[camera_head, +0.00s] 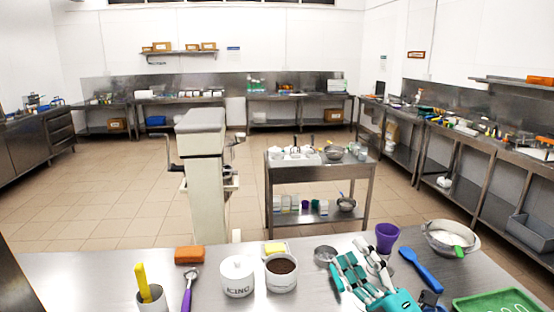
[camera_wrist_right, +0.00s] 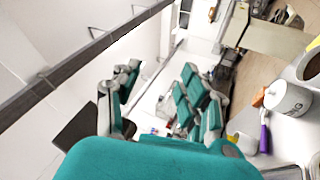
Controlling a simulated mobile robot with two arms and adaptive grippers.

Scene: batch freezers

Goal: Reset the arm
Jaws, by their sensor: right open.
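My right gripper (camera_head: 360,262) is teal and grey and reaches in from the front edge, above the steel counter (camera_head: 215,290). It is open, with nothing between its fingers. In the right wrist view its two fingers (camera_wrist_right: 160,90) stand apart, with only the room behind them. A purple cup (camera_head: 387,238) and a small metal bowl (camera_head: 325,254) are close to it in the picture. My left gripper does not show.
The counter holds a white ICING pot (camera_head: 237,276), a dark-filled pot (camera_head: 281,273), an orange block (camera_head: 189,255), a purple-handled scoop (camera_head: 188,289), a blue spoon (camera_head: 421,269), a large bowl (camera_head: 450,239) and a green tray (camera_head: 500,303). A trolley (camera_head: 320,177) stands beyond.

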